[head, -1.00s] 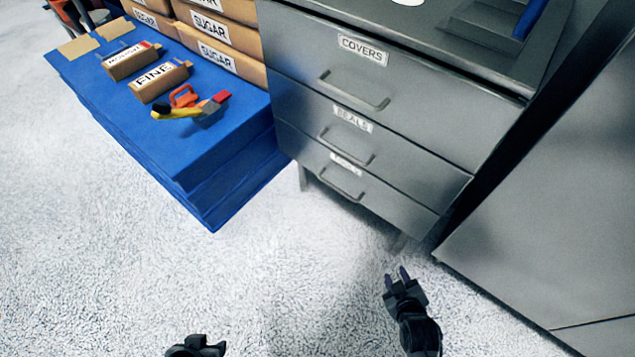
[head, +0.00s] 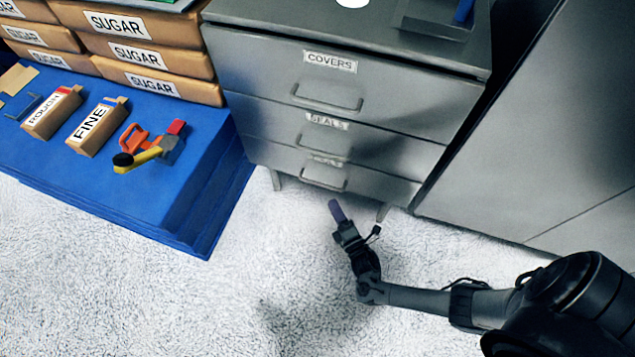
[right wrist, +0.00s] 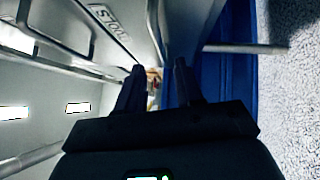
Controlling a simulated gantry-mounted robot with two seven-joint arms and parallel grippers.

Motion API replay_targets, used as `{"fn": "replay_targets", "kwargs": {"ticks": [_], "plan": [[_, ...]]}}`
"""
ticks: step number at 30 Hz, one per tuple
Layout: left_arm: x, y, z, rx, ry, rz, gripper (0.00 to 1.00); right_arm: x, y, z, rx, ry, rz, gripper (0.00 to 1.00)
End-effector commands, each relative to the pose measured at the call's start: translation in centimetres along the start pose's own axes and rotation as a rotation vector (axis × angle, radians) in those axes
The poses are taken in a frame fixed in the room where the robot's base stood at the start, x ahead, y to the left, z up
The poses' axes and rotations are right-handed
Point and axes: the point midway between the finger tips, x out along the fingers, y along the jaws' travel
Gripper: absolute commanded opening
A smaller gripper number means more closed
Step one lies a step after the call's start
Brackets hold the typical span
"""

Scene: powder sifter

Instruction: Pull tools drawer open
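The tools drawer (head: 375,186) is the lowest drawer of the grey cabinet and looks shut. Its label, "TOOLS", also shows in the right wrist view (right wrist: 108,20). Its bar handle (head: 323,184) is on the front; a bar that looks like this handle (right wrist: 155,28) lies ahead of the fingertips in the right wrist view. My right gripper (head: 336,208) is just below and in front of the handle in the head view. In the right wrist view its fingers (right wrist: 159,70) are apart, with no held object visible between them. My left gripper is out of view.
The seals drawer (head: 390,150) and covers drawer (head: 400,100) are above, both shut. A grey cabinet (head: 540,130) stands right. Floor in front is clear.

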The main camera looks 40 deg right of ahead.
Motion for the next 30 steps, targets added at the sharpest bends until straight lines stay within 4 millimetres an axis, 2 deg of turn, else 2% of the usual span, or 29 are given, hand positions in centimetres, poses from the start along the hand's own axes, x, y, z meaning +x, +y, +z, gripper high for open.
{"fn": "replay_targets", "kwargs": {"ticks": [9, 15, 21, 30], "plan": [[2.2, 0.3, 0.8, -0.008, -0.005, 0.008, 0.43, 5.1, -0.3, -0.1, 0.002, -0.001, 0.004, 0.36], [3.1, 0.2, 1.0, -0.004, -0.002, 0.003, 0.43, 7.8, -0.3, -0.1, 0.003, -0.001, 0.001, 0.36], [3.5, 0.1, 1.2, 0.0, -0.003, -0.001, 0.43, 9.1, -0.2, -0.1, 0.003, 0.0, -0.001, 0.36], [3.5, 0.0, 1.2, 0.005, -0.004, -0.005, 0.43, 9.4, -0.1, 0.0, 0.003, -0.001, -0.001, 0.36]]}}
